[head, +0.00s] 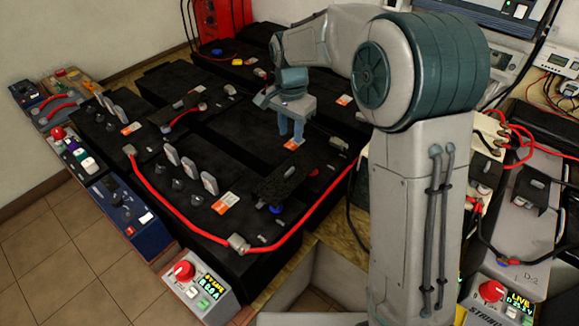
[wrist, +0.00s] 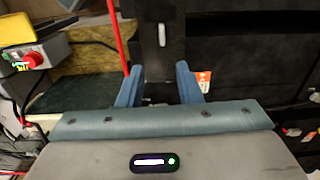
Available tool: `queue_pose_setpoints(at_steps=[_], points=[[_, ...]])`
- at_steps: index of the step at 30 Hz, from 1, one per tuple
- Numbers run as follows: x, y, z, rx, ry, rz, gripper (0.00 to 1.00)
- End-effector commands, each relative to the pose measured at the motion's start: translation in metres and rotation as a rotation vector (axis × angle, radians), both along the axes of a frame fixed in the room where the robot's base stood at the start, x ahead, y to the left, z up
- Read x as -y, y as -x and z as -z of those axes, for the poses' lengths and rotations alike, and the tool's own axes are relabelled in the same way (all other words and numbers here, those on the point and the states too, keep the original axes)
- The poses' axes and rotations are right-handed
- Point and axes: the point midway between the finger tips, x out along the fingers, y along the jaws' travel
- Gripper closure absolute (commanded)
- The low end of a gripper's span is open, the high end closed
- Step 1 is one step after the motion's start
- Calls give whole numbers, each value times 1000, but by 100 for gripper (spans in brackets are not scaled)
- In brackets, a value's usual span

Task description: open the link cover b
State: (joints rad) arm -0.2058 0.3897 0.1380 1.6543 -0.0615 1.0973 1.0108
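My gripper (head: 291,132) points down over the black battery blocks, near an orange label. In the wrist view my gripper (wrist: 160,85) has its two blue fingers apart, with nothing between them. Past the fingertips a dark cover-like part with a pale upright handle (wrist: 162,35) shows, apart from the fingers. In the head view one black link cover (head: 285,183) lies over the near blocks and another black link cover (head: 180,108) lies farther back. Both look lowered. No letter is readable, so I cannot tell which is b.
A red cable (head: 178,207) runs along the near blocks. A control box with a red knob (head: 184,270) stands at the front. Several upright grey tabs (head: 190,168) rise from the blocks. More battery gear and red cables (head: 518,145) stand at the right.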

Motion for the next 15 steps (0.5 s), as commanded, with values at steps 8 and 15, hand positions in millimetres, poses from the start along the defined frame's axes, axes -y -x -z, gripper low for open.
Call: queue_pose_setpoints(at_steps=[8, 15], points=[[-4, -3, 29, -9, 0, 15, 68], [-3, -3, 80, -9, 0, 13, 68]])
